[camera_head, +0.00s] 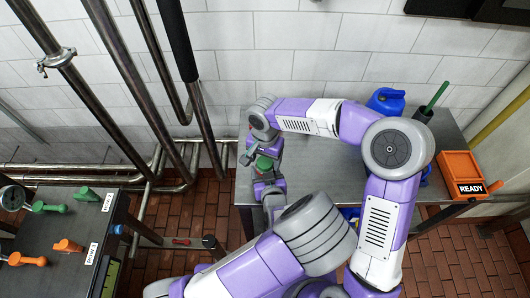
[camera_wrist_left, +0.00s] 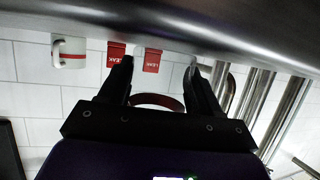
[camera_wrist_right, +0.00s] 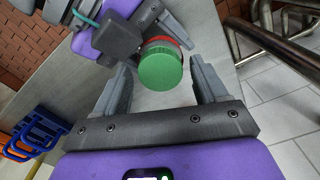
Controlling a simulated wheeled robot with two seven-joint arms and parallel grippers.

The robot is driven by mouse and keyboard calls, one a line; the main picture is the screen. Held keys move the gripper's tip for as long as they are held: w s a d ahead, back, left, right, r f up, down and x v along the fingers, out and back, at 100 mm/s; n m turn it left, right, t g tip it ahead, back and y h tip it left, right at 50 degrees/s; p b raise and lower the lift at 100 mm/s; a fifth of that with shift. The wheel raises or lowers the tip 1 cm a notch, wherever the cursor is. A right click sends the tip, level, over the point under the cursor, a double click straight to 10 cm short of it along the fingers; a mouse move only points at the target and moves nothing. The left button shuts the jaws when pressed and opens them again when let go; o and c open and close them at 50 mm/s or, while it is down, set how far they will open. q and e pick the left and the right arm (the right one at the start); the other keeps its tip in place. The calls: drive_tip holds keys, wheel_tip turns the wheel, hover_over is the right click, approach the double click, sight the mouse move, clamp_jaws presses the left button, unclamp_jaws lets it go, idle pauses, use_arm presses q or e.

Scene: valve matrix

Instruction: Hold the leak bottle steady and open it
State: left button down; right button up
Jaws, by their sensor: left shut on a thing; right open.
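The leak bottle shows mainly as a round green cap (camera_head: 264,163) above the table; in the right wrist view the green cap (camera_wrist_right: 160,70) has a red part just behind it. My left gripper (camera_head: 266,179) is shut on the bottle, below the cap. In the left wrist view a brownish-red curved edge (camera_wrist_left: 158,99) shows between its fingers. My right gripper (camera_wrist_right: 162,88) is open; the cap lies between and just beyond its fingertips, with clear gaps on both sides. I cannot see any contact there. Most of the bottle body is hidden by my left gripper.
A blue jug (camera_head: 386,101), a green-handled tool in a dark holder (camera_head: 422,113) and an orange READY bin (camera_head: 460,165) stand on the table's right side. A left bench (camera_head: 65,225) holds green and orange objects. Steel pipes (camera_head: 205,120) run near the table's left.

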drive_tip(key=c, duration=1.1)
drive_tip(key=n, duration=0.7)
drive_tip(key=shift+n, duration=0.4)
drive_tip(key=n, duration=0.6)
drive_tip(key=o, duration=1.2)
drive_tip(key=shift+c, duration=0.2)
